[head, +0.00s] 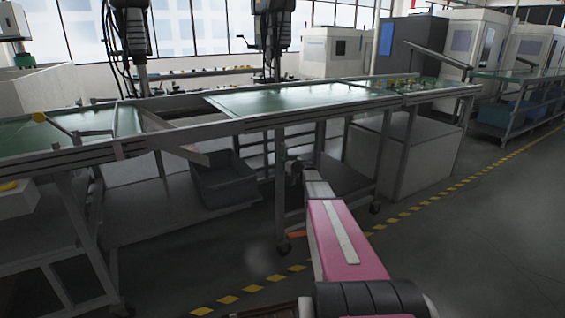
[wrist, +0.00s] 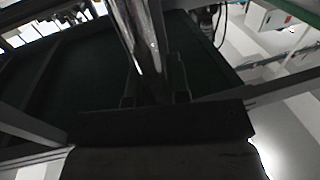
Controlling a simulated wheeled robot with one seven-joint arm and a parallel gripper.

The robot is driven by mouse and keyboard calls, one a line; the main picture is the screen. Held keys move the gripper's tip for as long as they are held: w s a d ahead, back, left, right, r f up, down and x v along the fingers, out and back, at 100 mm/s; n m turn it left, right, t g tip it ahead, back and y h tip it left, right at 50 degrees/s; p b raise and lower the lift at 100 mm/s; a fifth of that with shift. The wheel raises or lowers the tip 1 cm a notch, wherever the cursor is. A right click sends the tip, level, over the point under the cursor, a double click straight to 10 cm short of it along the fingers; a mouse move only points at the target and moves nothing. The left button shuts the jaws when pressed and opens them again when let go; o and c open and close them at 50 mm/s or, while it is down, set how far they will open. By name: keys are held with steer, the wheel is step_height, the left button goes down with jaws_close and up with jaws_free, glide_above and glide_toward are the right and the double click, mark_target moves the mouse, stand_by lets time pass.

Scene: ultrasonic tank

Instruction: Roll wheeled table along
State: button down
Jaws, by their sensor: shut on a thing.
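The wheeled table (head: 290,101) has a green top and a grey metal frame, and stands across the middle of the head view. Casters show under its legs near the yellow-striped floor line. My pink arm reaches forward to the table's near leg (head: 280,195). My gripper (head: 288,163) is at the upper part of that leg, small and partly hidden by my wrist. In the wrist view, my gripper's two dark fingers (wrist: 155,92) stand either side of a shiny metal post (wrist: 138,35), shut on it. The dark underside of the tabletop (wrist: 75,85) shows behind.
Another green-topped table (head: 75,128) adjoins on the left. A dark grey bin (head: 225,186) sits on a low shelf. Grey floor (head: 470,230) is open at the right, beyond yellow-black floor tape (head: 420,208).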

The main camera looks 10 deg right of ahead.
steer(key=c, duration=1.4)
jaws_free()
steer(key=shift+s, duration=0.1)
steer(key=v, duration=1)
steer(key=shift+s+d, duration=0.15)
steer(key=shift+s, duration=0.1)
